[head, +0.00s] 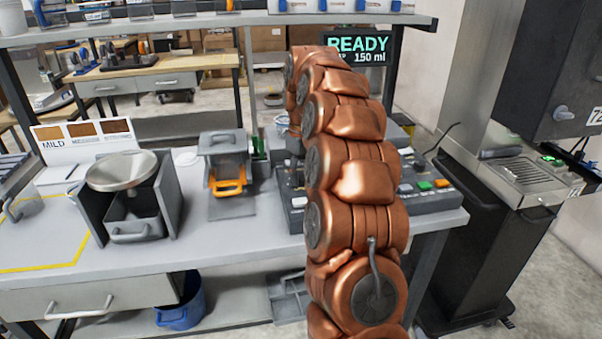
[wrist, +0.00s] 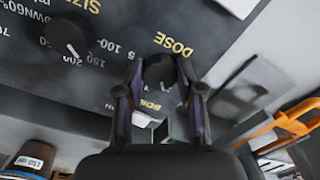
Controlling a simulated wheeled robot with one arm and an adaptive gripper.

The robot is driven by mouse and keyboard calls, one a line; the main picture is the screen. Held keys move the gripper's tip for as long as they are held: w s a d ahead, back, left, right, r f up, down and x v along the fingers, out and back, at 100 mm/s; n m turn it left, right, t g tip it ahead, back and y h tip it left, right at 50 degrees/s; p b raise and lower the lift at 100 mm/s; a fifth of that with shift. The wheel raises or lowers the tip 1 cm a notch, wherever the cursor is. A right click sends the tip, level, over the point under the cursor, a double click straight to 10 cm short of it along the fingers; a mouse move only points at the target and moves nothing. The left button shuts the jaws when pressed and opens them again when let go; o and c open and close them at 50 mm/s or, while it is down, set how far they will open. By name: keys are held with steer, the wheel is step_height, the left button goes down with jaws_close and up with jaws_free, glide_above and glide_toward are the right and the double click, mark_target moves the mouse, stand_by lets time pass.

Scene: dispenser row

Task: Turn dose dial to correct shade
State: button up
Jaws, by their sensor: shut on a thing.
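In the wrist view the dark panel (wrist: 85,95) appears upside down. The round black dose dial (wrist: 158,72) sits under the gold word DOSE. My gripper (wrist: 160,80) is shut on the dose dial, one finger on each side. The dial's pointer is hidden, so I cannot tell its setting. In the head view my copper arm hides the gripper and the dial. A shade card (head: 85,133) at the left shows brown swatches; the first is labelled MILD and the other labels are blurred.
A size dial (wrist: 68,40) is on the same panel. The display (head: 362,48) reads READY and 150 ml. A machine with green and orange buttons (head: 424,185) stands behind my arm. A grey holder with a round pan (head: 121,170) and an orange-handled box (head: 228,185) stand left.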

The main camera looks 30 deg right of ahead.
mark_target(301, 176)
steer(key=shift+n, duration=0.6)
steer(key=o, duration=1.2)
steer(key=shift+c, duration=0.2)
steer(key=shift+w+r, duration=0.1)
steer(key=shift+r, duration=3.65)
